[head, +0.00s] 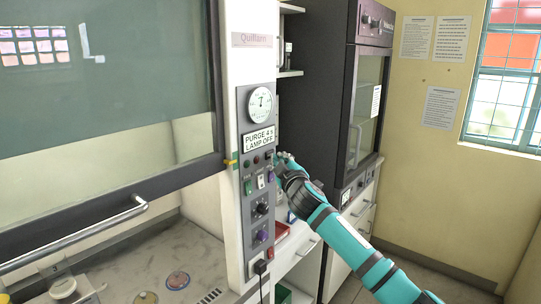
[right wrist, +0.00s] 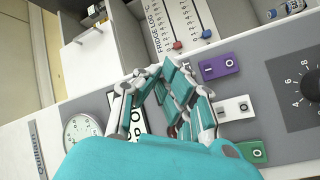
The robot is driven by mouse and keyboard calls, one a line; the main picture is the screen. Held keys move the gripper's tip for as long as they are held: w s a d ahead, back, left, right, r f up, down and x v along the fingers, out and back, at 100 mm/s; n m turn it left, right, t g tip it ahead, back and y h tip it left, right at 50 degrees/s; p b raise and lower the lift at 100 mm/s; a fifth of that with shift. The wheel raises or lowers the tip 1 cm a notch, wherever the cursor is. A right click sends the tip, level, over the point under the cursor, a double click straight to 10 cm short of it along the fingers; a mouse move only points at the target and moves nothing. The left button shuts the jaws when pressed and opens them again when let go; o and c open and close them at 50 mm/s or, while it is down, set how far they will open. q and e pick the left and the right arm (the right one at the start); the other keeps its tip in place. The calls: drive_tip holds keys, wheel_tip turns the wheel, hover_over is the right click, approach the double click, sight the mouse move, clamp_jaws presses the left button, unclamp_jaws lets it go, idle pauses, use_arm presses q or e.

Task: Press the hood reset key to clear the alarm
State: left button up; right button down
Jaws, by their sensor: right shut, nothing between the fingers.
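The hood's grey control panel (head: 242,215) is on the white post at mid-picture. It carries a round gauge (head: 260,103), a "PURGE 4 s LAMP OFF" sign (head: 259,139), a row of small lamps or buttons (head: 257,160) and green (head: 248,187), white (head: 260,181) and purple (head: 270,177) switches. No reset label is readable. My right gripper (head: 279,158) is shut and empty, at the panel's right edge near that small row; contact cannot be told. In the right wrist view its fingers (right wrist: 172,85) cover part of the panel and sign, beside the purple switch (right wrist: 218,66). My left gripper is not in view.
Black knobs and a plug (head: 260,267) sit lower on the panel. The hood's glass sash (head: 100,80) and its bar handle (head: 80,232) are at left. A dark cabinet (head: 315,85) stands right, behind my right arm. The floor at right is open.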

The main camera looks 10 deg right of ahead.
drive_tip(key=shift+s+d, duration=0.35)
drive_tip(key=shift+s, duration=0.1)
drive_tip(key=s+d+p, duration=0.1)
drive_tip(key=s, duration=0.1)
drive_tip(key=s+d+p, duration=0.1)
drive_tip(key=s+d, duration=0.1)
idle(0.4)
drive_tip(key=shift+w, duration=0.1)
idle(0.3)
